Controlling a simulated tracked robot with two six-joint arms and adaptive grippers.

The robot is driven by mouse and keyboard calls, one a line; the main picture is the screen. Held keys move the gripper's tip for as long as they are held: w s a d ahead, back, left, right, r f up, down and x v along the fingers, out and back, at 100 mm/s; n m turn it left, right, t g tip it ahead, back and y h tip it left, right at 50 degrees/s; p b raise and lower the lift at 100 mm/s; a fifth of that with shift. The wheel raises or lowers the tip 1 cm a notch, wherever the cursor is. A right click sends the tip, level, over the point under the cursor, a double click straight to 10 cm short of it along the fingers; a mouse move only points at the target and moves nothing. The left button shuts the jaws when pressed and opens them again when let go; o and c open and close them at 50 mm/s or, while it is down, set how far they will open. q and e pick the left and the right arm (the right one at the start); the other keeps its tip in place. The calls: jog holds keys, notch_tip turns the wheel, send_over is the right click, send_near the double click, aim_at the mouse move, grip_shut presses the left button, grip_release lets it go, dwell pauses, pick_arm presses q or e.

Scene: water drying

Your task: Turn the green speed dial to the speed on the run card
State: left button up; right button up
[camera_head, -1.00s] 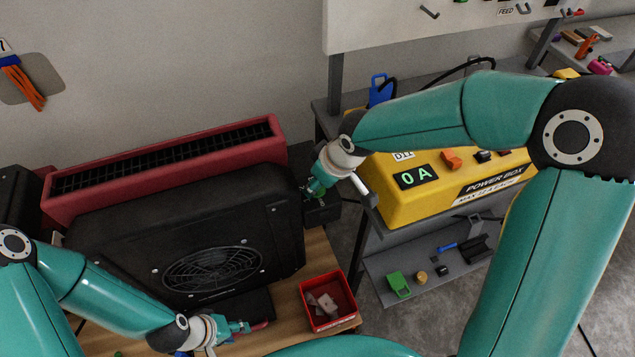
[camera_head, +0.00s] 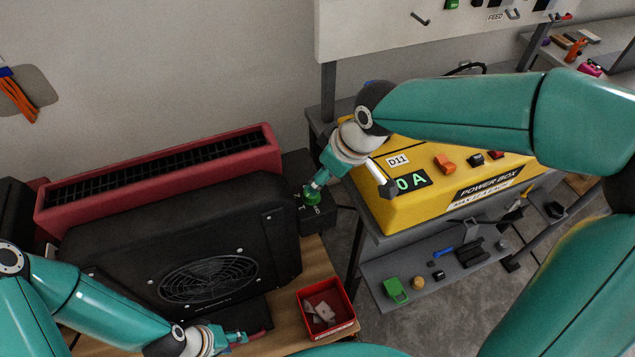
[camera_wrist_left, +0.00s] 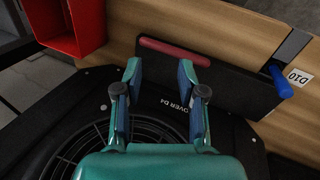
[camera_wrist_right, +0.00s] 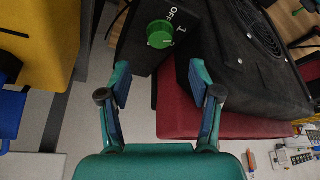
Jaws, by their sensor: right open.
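The green dial (camera_head: 312,195) sits on a black control box (camera_head: 318,218) at the right end of the black blower. In the right wrist view the round dial (camera_wrist_right: 160,34) lies ahead of the fingertips, with white OFF and 1 marks beside it. My right gripper (camera_head: 320,183) is beside the dial; its fingers (camera_wrist_right: 160,78) are open with nothing between them. My left gripper (camera_head: 238,338) is low at the blower's front, near a red bar (camera_wrist_left: 174,52). Its fingers (camera_wrist_left: 160,72) are apart and empty. I cannot make out a run card.
A yellow power box (camera_head: 410,205) reading 0 A stands on a grey cart to the right. A red bin (camera_head: 327,308) sits on the wooden bench. A long red grilled unit (camera_head: 160,175) stands behind the blower (camera_head: 180,235).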

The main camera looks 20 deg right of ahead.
jog(key=shift+v, duration=1.7)
